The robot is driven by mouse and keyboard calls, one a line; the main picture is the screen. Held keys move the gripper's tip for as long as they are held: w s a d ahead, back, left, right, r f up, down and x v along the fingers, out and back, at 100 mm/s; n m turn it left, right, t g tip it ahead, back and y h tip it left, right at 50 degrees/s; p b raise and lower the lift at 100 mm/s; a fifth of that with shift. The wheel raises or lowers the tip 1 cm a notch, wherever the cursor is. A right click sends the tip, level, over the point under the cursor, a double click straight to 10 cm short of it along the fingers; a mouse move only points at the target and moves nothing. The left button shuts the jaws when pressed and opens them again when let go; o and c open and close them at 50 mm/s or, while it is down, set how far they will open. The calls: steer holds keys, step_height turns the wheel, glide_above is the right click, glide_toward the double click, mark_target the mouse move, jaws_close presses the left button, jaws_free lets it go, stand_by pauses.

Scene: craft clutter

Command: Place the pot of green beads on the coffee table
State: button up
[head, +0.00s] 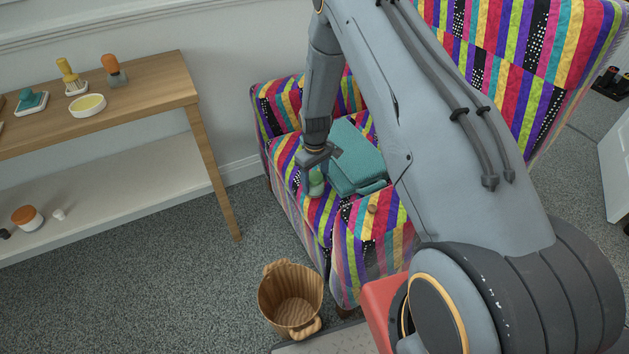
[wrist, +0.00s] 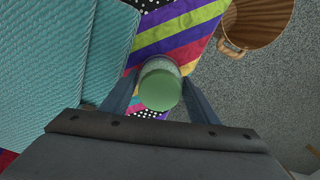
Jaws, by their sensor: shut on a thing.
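The pot of green beads (head: 317,187) is a small clear pot with a green top, seen at the front of the striped armchair seat. In the wrist view the pot (wrist: 160,88) sits between the two fingers. My gripper (head: 310,178) is shut on it from above. I cannot tell whether the pot's base touches the seat. No surface in view is clearly the coffee table.
The armchair (head: 285,160) holds a teal cushion-like item (head: 352,158) close beside my gripper. A wicker basket (head: 291,297) stands on the carpet in front. A wooden table (head: 150,85) with a lower shelf stands left, bearing brushes and a dish (head: 87,105).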

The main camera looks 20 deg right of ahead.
steer(key=shift+f, duration=0.1)
steer(key=o, duration=0.8)
